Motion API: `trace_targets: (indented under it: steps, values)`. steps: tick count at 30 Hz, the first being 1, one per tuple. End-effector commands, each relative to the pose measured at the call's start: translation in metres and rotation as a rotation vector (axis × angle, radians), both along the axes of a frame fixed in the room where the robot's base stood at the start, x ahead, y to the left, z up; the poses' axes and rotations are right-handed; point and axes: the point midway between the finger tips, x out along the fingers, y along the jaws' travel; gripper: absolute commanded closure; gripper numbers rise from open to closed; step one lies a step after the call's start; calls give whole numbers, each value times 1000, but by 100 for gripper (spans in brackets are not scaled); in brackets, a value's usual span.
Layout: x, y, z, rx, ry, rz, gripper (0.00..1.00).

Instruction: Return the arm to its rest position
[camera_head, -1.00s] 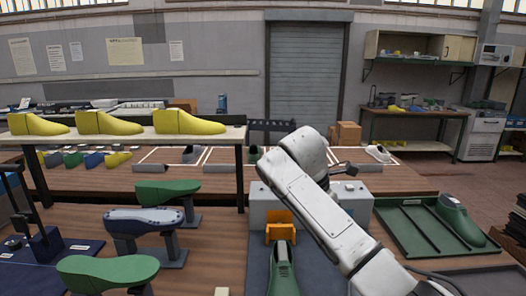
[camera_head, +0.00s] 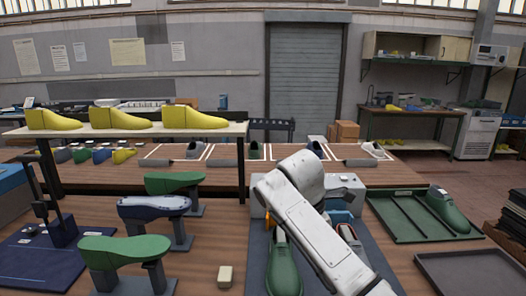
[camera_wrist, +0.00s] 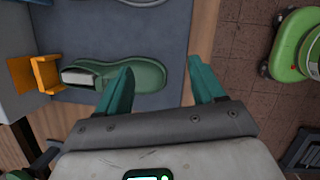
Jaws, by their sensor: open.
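My white arm (camera_head: 305,225) reaches over the front bench in the head view, bent at its elbow. My gripper there is hidden behind or below the arm. One finger overlaps the toe end of a dark green shoe last (camera_wrist: 143,76) in that view. I cannot tell how high the gripper is above it. A green last (camera_head: 284,268) also lies on the dark mat (camera_head: 257,262) in the head view, left of my arm.
An orange block (camera_wrist: 46,74) is by the last's heel. Green and blue lasts (camera_head: 125,250) (camera_head: 152,207) stand on supports at left. Yellow lasts (camera_head: 120,119) line a raised shelf (camera_head: 75,132). A green tray (camera_head: 395,215) holds a last (camera_head: 446,210). Brown floor (camera_wrist: 245,75) shows beside the bench.

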Motion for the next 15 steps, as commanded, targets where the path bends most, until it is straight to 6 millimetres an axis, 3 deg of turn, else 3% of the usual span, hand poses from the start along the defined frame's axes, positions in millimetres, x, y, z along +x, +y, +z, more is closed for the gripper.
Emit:
trace_targets:
  steps: [8,15]
  values:
    - [-31,18,-62,115,-13,-106,32]
    - [-91,29,-139,281,-28,-341,32]
